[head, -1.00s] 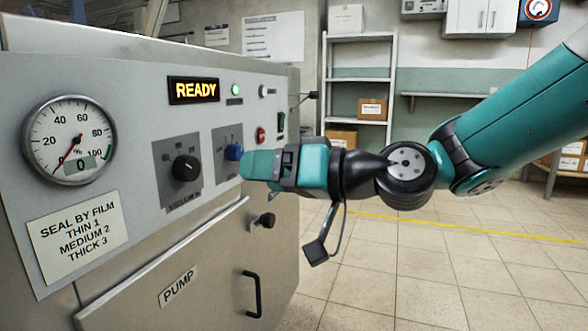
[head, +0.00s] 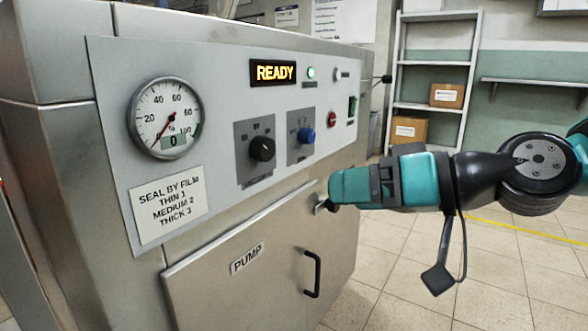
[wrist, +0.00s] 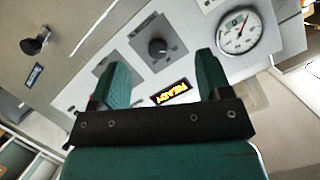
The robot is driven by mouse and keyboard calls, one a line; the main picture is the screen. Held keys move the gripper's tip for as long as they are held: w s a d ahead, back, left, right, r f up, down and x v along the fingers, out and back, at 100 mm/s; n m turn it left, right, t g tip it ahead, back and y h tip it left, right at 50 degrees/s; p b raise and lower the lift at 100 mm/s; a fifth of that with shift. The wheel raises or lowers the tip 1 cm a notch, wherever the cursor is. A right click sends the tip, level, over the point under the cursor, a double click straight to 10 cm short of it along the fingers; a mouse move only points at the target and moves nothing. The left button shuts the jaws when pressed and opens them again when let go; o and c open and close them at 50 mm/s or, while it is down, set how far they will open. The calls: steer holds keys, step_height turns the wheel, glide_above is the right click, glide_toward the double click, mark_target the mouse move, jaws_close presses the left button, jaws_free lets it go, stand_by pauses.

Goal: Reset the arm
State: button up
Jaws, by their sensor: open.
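My gripper (head: 338,190) is at the end of my teal arm, to the right of the machine's panel in the head view. In the wrist view its two green fingers (wrist: 162,85) stand apart with nothing between them. The blue knob (head: 306,135) and the black knob (head: 262,149) are on the grey panel, up and left of the gripper and apart from it. The black knob also shows in the wrist view (wrist: 158,48). The display (head: 273,72) reads READY. The round gauge (head: 165,118) shows 0.
The machine (head: 70,200) fills the left side, with a PUMP door and black handle (head: 312,274) below my gripper. A label (head: 167,204) lists film settings. A shelf rack (head: 437,75) with cartons stands behind. Tiled floor at right is clear.

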steer(key=s+d+f+n+g+h+p, duration=0.1)
steer(key=s+d+f+g+h+p, duration=0.2)
steer(key=s, duration=0.4)
steer(key=s+d+f+g+h+p, duration=0.1)
steer(key=s+f+g+h, duration=0.2)
steer(key=s+g+h, duration=0.35)
step_height(320, 180, up, 37)
steer(key=t+y+p, duration=0.1)
steer(key=p, duration=3.6)
steer(key=shift+s+t, duration=0.35)
